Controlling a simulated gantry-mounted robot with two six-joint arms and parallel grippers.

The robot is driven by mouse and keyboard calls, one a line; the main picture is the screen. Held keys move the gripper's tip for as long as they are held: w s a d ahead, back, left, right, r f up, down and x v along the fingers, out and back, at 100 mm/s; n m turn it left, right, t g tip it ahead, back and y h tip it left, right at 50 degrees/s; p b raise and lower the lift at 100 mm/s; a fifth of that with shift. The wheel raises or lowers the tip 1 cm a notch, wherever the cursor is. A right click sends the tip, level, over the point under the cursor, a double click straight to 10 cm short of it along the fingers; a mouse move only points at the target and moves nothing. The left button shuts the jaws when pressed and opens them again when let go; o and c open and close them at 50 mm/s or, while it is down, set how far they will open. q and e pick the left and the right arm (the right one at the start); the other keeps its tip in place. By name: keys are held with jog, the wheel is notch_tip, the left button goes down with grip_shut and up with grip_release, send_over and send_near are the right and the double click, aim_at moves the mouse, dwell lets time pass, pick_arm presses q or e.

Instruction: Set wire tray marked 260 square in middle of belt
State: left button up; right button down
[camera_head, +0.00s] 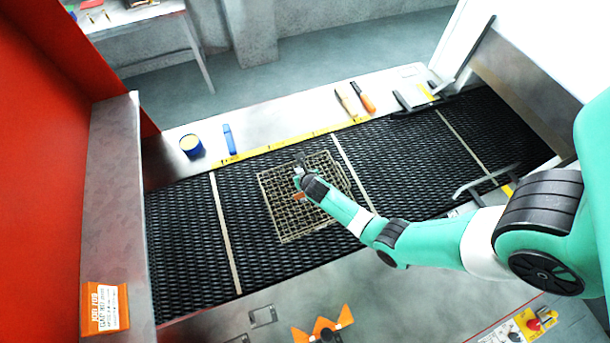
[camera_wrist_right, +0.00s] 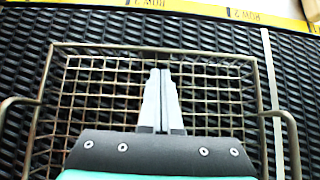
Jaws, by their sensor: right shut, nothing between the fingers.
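The wire tray (camera_head: 284,222) lies on the black mesh belt (camera_head: 180,245), between two pale cross strips, and looks slightly turned in the head view. An orange tag shows by the gripper; its number cannot be read. In the right wrist view the tray's grid (camera_wrist_right: 210,95) fills the middle, with a loop handle on each side. My right gripper (camera_head: 298,168) is over the tray, near its far half; in the wrist view its fingers (camera_wrist_right: 160,72) are together and empty, inside the tray's outline. My left gripper is out of view.
A yellow ruler strip (camera_head: 270,146) runs along the belt's far edge. A blue-yellow tin (camera_head: 191,145), a blue marker (camera_head: 229,139) and an orange-handled tool (camera_head: 362,98) lie on the far ledge.

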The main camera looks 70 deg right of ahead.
jog(key=s+a+r+p, duration=0.2)
jog(key=s+a, duration=0.1)
jog(key=shift+a, duration=0.2)
jog(key=p+v, duration=0.2)
jog(key=v, duration=0.5)
jog(key=shift+r, duration=0.15)
